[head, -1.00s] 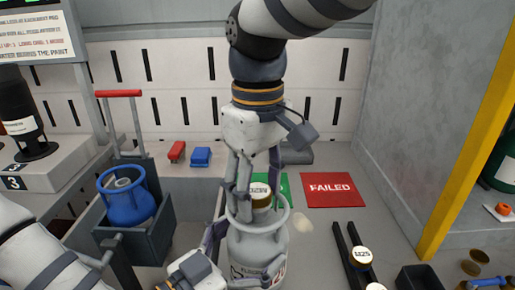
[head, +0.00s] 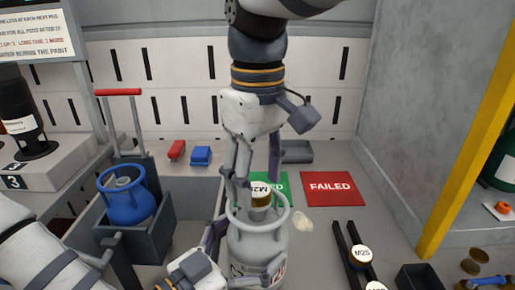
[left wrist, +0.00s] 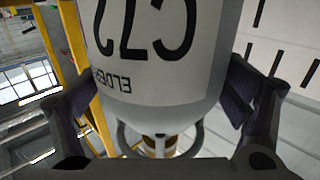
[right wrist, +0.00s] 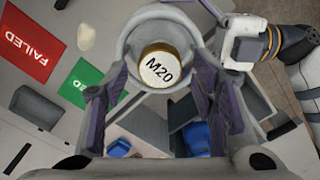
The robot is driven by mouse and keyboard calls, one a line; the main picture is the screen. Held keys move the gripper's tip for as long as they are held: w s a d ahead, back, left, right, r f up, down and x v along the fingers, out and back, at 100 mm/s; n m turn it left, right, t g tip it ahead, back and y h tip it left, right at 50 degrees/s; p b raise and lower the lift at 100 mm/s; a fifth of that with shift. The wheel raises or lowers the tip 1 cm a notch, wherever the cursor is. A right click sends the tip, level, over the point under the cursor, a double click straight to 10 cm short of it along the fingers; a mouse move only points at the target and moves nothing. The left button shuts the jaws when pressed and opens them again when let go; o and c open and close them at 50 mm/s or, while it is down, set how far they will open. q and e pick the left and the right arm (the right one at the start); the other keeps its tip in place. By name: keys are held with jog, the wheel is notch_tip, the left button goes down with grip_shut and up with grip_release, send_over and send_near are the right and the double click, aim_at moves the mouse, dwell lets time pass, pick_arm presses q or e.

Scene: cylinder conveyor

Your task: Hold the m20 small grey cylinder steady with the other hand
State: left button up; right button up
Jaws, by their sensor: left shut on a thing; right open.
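The small grey cylinder (head: 258,248) stands upright in the front middle of the head view, with a collar ring on top. A round gold-edged M20 cap (head: 260,192) sits inside the collar; it also shows in the right wrist view (right wrist: 160,68). My left gripper (head: 243,251) is shut on the cylinder's body, one finger on each side. The cylinder's printed side fills the left wrist view (left wrist: 160,65). My right gripper (head: 257,172) points down just above the cap, open and empty, with its fingers apart.
A blue cylinder (head: 126,203) sits in a grey cart (head: 145,238) at left. A red FAILED mat (head: 332,188) and a partly hidden green mat (head: 284,182) lie behind the cylinder. A dark rack (head: 342,244) with an M25 cap (head: 361,256) is at right.

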jog(key=shift+r, duration=0.3)
jog(key=shift+f, duration=1.3)
grip_shut()
jog(key=m, duration=0.6)
